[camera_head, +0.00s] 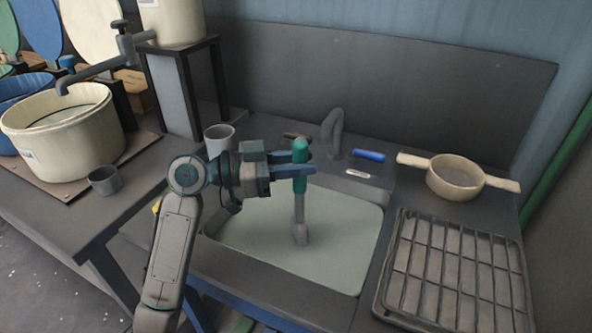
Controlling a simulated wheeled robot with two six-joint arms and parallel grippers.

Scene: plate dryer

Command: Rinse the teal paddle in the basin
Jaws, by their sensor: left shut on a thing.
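The teal paddle (299,185) is upright, with a teal handle on top and a grey lower part that hangs down over the basin. My left gripper (301,170) is shut on its teal handle. The basin (345,246) is a pale, rectangular sink set in the dark counter. The paddle's grey lower end is over the basin's middle; I cannot tell whether it touches the basin's bottom or any water. My right gripper is not in view.
A faucet (333,130) stands behind the basin. A blue-handled item (369,155) lies behind it. A cream two-handled pot (456,178) and a wire rack (455,270) are at the right. A grey cup (219,139) stands behind my left arm. A large cream tub (85,150) is at the left.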

